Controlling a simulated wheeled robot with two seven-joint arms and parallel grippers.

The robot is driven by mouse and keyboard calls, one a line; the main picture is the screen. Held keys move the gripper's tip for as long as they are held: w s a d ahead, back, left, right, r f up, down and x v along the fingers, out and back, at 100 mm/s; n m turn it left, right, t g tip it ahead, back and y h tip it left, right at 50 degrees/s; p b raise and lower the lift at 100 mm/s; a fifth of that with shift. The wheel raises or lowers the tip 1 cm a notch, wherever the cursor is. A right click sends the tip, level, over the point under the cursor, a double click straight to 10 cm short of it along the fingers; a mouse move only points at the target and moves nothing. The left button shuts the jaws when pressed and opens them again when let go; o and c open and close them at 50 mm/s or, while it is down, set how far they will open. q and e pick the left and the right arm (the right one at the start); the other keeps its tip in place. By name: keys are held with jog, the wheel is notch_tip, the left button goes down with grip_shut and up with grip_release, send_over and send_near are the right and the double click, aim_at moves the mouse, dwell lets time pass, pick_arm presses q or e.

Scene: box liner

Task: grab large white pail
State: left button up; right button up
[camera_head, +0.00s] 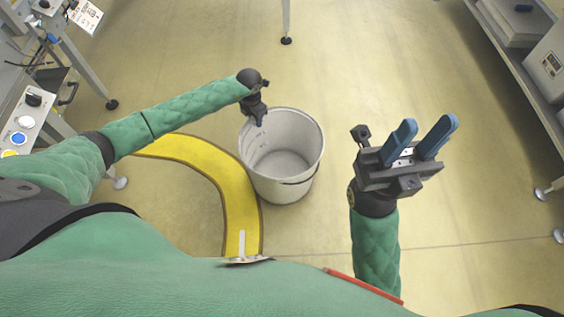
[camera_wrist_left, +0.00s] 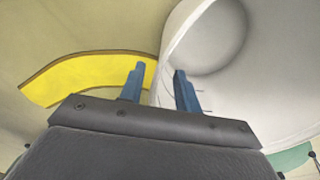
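The large white pail (camera_head: 292,186) stands upright on the floor near the middle of the head view, and looks empty. It also fills the right side of the left wrist view (camera_wrist_left: 270,85). My left gripper (camera_head: 262,118) is at the pail's upper-left rim. In the left wrist view its blue fingers (camera_wrist_left: 160,82) are apart, with the pail's edge appearing between them: one finger outside, the other over the inside. I cannot tell whether either finger touches the wall. My right gripper (camera_head: 424,137) is open and empty, to the right of the pail and apart from it.
A curved yellow floor marking (camera_head: 205,172) runs left of the pail. A bench with buttons (camera_head: 22,122) stands at the left, and a grey shelf (camera_head: 515,60) at the upper right. The floor around the pail is mostly clear.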

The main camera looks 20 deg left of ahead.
pick_arm(q)
grip_shut()
dwell(1.4)
